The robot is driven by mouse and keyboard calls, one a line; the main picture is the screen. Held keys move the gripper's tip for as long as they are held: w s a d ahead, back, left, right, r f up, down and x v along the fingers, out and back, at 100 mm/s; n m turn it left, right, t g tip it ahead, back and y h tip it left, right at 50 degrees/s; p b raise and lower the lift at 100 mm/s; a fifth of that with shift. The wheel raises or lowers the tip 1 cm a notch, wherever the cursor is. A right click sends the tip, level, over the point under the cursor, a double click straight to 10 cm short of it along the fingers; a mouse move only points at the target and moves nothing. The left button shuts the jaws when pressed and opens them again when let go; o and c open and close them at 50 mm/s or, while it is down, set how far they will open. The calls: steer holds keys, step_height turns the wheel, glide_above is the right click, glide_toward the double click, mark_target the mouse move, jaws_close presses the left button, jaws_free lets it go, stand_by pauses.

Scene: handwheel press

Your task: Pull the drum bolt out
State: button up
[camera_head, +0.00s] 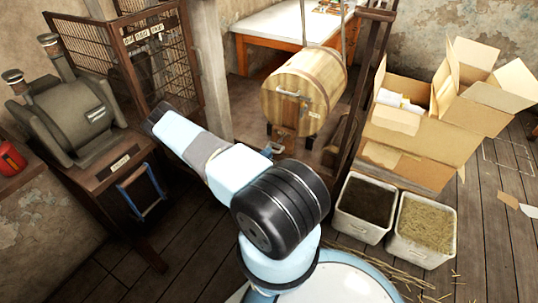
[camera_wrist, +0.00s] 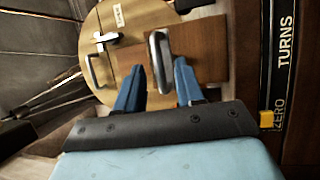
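The wooden drum (camera_head: 303,85) hangs near the centre of the head view, with metal fittings on its round front. In the wrist view its pale round face (camera_wrist: 98,20) carries a small label and a metal latch (camera_wrist: 107,41). A rounded grey metal handle (camera_wrist: 159,55) stands upright against a brown wooden part. I cannot tell for sure which fitting is the drum bolt. My gripper (camera_wrist: 159,68) is open, its two blue fingers on either side of the grey handle in the picture. Touch cannot be told. My arm mostly hides the gripper in the head view.
A dark strip marked ZERO and TURNS (camera_wrist: 281,70) with a yellow marker (camera_wrist: 266,119) is close on the right. A dark machine (camera_head: 72,105) and wire cage (camera_head: 150,60) stand left. Open cartons (camera_head: 435,140) and two bins (camera_head: 425,228) stand right.

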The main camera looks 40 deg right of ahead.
steer(key=w+a+f, duration=0.1)
steer(key=a+f, duration=0.1)
steer(key=a, duration=1)
